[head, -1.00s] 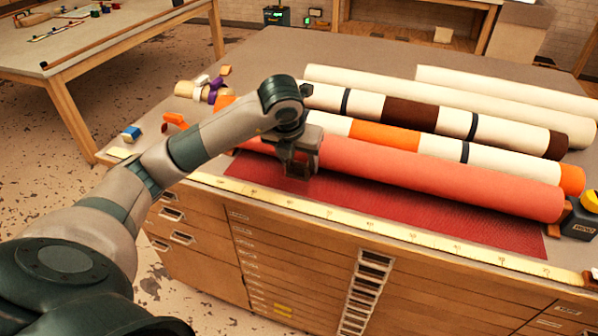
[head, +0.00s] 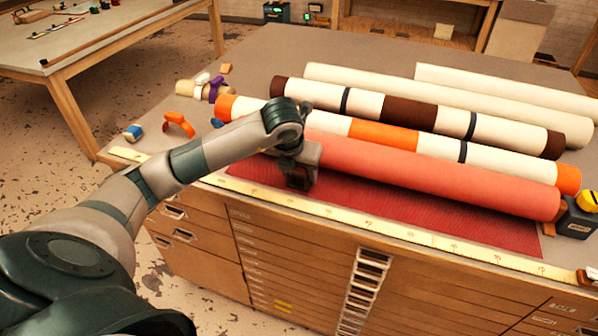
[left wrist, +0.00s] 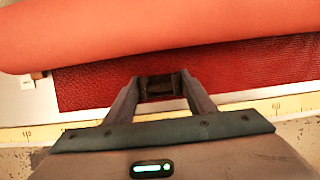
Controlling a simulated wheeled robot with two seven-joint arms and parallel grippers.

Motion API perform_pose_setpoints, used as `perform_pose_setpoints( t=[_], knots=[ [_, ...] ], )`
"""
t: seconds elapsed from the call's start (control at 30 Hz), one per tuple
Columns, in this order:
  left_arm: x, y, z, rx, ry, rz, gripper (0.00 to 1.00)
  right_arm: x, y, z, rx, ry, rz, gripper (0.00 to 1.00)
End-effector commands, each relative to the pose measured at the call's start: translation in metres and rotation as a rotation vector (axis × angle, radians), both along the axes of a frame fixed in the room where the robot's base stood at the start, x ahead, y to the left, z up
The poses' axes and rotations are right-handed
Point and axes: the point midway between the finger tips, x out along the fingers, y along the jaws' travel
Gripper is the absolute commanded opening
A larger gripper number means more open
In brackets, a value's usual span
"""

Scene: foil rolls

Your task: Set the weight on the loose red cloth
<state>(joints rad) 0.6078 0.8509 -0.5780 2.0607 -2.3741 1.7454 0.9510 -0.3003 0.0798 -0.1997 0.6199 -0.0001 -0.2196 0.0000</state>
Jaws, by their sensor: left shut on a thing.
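The red cloth (head: 400,222) lies flat along the front of the worktop, its loose strip showing in front of the coral-red roll (head: 440,178). It also shows in the left wrist view (left wrist: 245,75). My left gripper (head: 298,182) is over the left part of this strip, close beside the roll. In the left wrist view my gripper (left wrist: 160,88) is shut on a small dark block, the weight (left wrist: 158,87), with red cloth around it. Whether its underside touches the cloth I cannot tell. My right gripper is not in view.
A yellow ruler strip (head: 380,233) runs along the front edge. Striped and cream rolls (head: 450,98) lie behind the coral one. A dark block with a yellow top (head: 580,215) stands at the right end. Orange clip (head: 178,124) and small items sit at left.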

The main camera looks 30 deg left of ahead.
Motion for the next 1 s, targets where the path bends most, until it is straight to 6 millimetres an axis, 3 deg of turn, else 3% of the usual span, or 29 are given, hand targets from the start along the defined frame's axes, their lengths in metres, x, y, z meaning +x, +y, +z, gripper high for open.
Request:
perform_pose_setpoints(
  t=[0.07, 0.1, 0.17, 0.67, 1.0],
  knots=[
    [0.001, 0.0, -0.002, 0.0, -0.003, 0.0, 0.08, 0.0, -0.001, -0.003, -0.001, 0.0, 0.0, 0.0],
    [0.0, 0.0, -0.002, 0.0, 0.0, 0.0, 0.57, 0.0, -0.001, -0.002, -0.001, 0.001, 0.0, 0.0],
    [0.0, 0.0, -0.001, 0.0, 0.0, 0.0, 0.68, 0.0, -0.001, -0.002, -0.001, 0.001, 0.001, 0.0],
    [-0.001, -0.001, 0.005, -0.001, -0.002, -0.001, 0.68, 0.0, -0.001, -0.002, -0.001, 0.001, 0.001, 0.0],
    [-0.019, -0.005, 0.05, -0.001, -0.005, -0.002, 0.68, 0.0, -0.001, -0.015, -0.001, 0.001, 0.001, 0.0]
  ],
)
